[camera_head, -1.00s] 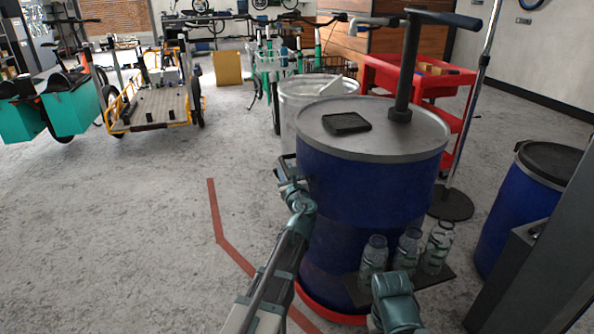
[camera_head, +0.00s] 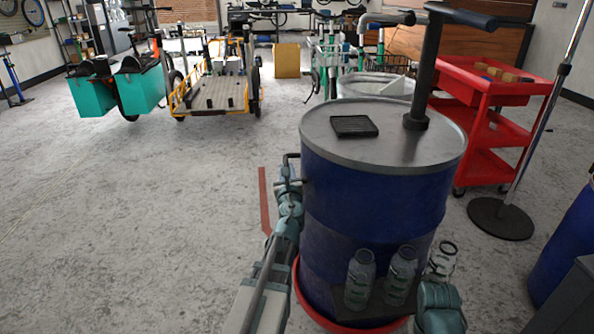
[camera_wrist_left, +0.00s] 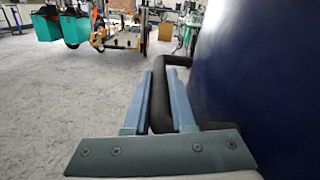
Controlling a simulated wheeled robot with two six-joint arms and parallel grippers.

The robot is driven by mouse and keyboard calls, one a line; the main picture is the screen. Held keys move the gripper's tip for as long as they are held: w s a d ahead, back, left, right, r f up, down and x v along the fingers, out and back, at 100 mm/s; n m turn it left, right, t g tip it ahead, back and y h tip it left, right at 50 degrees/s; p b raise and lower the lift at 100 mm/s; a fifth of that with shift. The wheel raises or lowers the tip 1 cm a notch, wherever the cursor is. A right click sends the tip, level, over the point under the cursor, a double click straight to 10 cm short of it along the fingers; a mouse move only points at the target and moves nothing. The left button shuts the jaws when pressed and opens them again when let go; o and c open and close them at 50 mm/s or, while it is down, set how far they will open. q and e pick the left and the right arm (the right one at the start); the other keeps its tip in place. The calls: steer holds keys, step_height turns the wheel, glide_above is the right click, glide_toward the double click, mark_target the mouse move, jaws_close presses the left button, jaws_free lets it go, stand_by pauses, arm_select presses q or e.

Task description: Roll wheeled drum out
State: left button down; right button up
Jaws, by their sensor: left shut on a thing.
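The blue drum (camera_head: 370,190) stands upright in front of me, with a grey lid (camera_head: 375,150) and a red base ring (camera_head: 312,298). A black post with a crossbar (camera_head: 418,80) rises from the lid, and a black grate lies on it. A dark handle (camera_wrist_left: 200,62) sticks out from the drum's left side. My left gripper (camera_head: 290,188) is at this handle; in the left wrist view its fingers (camera_wrist_left: 163,90) are closed around the bar. My right arm (camera_head: 440,305) shows at the drum's lower right; its fingertips are hidden. The drum's wheels are not visible.
Clear bottles (camera_head: 360,275) stand on a dark shelf at the drum's front. A red cart (camera_head: 485,135) and a stand with a round black base (camera_head: 500,218) are to the right. A white bin (camera_head: 375,86) stands behind. Cargo bikes (camera_head: 210,90) are far left; the left floor is open.

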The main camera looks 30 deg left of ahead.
arm_select(q)
steer(key=shift+s+a, duration=0.4)
steer(key=shift+a, duration=0.35)
arm_select(e)
steer(key=shift+a, duration=0.15)
arm_select(q)
steer(key=shift+w, duration=0.1)
steer(key=c, duration=0.8)
jaws_free()
steer(key=shift+d, duration=0.15)
steer(key=shift+o, duration=0.2)
